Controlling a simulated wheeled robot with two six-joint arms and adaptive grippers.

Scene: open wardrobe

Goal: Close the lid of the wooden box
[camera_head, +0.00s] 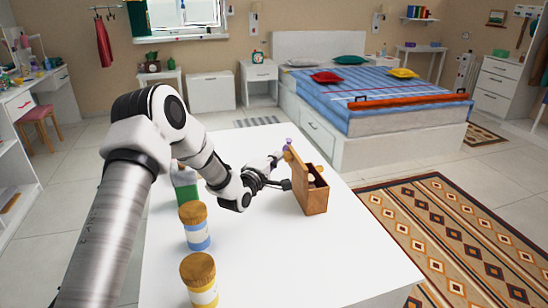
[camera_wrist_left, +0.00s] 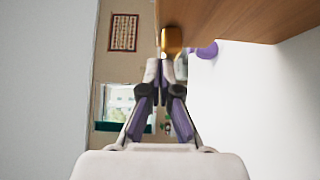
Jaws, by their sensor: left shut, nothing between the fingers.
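The wooden box (camera_head: 317,201) stands on the white table with its lid (camera_head: 298,178) raised roughly upright on the left side. My left gripper (camera_head: 274,172) is just left of the raised lid, shut and empty. In the left wrist view the closed fingertips (camera_wrist_left: 163,72) are close to the brown wooden panel (camera_wrist_left: 245,18); I cannot tell whether they touch it. A small gold-coloured piece (camera_wrist_left: 172,40) shows just beyond the fingertips. My right gripper is not in view.
Two jars with brown lids, one blue-banded (camera_head: 197,232) and one yellow-banded (camera_head: 203,285), stand at the table's left front. A green item (camera_head: 186,190) is partly behind my arm. A small purple thing (camera_head: 287,144) is by the lid's top. The table (camera_head: 345,255) is clear right of the jars.

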